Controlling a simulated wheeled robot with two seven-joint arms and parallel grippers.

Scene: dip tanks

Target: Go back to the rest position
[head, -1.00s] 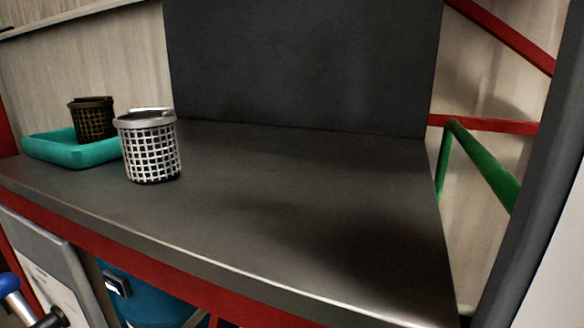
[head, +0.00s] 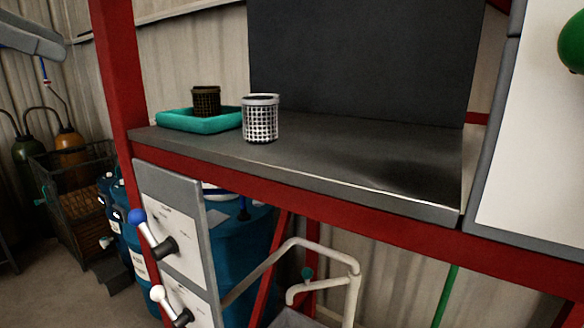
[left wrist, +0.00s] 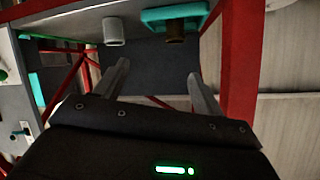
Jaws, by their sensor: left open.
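My left gripper (left wrist: 157,75) shows in the left wrist view, its two fingers spread apart with nothing between them. It is away from the baskets. A pale mesh basket (head: 261,120) stands upright on the dark worktop (head: 330,160), just right of a teal tray (head: 172,122). A dark brown mesh basket (head: 207,101) stands in that tray. In the left wrist view the pale basket (left wrist: 115,31) and the tray (left wrist: 160,17) appear at the top, beyond the fingers. My right gripper is not in view.
A red frame post (head: 117,75) stands left of the worktop. Below are a grey panel with levers (head: 165,240), a blue drum (head: 238,250) and pale pipes (head: 300,243). A white panel (head: 535,130) stands at right. Gas cylinders (head: 70,150) are at far left.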

